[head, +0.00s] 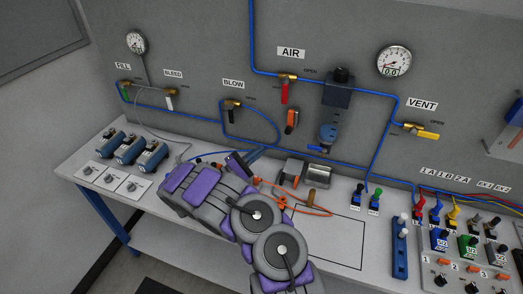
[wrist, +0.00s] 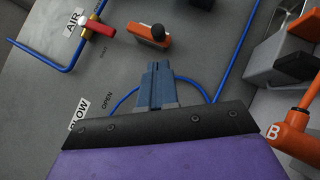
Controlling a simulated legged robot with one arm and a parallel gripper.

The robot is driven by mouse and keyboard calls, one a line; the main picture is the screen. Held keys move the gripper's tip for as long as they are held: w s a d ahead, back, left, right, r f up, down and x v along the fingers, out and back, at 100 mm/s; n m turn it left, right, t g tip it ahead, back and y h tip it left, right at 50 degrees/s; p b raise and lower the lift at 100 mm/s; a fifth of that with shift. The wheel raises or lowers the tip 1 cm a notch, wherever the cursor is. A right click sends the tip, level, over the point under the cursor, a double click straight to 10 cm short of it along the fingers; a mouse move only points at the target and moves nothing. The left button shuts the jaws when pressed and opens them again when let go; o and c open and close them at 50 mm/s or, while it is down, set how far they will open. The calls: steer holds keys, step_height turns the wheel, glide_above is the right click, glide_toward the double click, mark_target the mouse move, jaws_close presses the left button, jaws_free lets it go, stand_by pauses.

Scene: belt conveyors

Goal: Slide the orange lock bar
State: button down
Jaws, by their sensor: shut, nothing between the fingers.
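The orange lock bar (head: 291,122) is mounted on the grey upright panel below the red AIR valve handle, in the head view. In the head view my gripper (head: 247,157) is low in front of the panel, left of and below the bar.
A blue hose (head: 272,132) loops on the panel behind my gripper. The red AIR handle (head: 284,92) is above the bar, and a blue filter unit (head: 328,135) stands to its right. A grey metal fixture (head: 305,170) sits on the bench right of my gripper.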

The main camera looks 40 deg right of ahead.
mark_target(290, 114)
steer(key=b+x, duration=0.1)
steer(key=x, duration=0.7)
step_height(290, 114, up, 7)
steer(key=shift+s+f, duration=0.1)
steer(key=shift+f, duration=0.05)
stand_by(0.4)
steer(key=shift+f, duration=0.15)
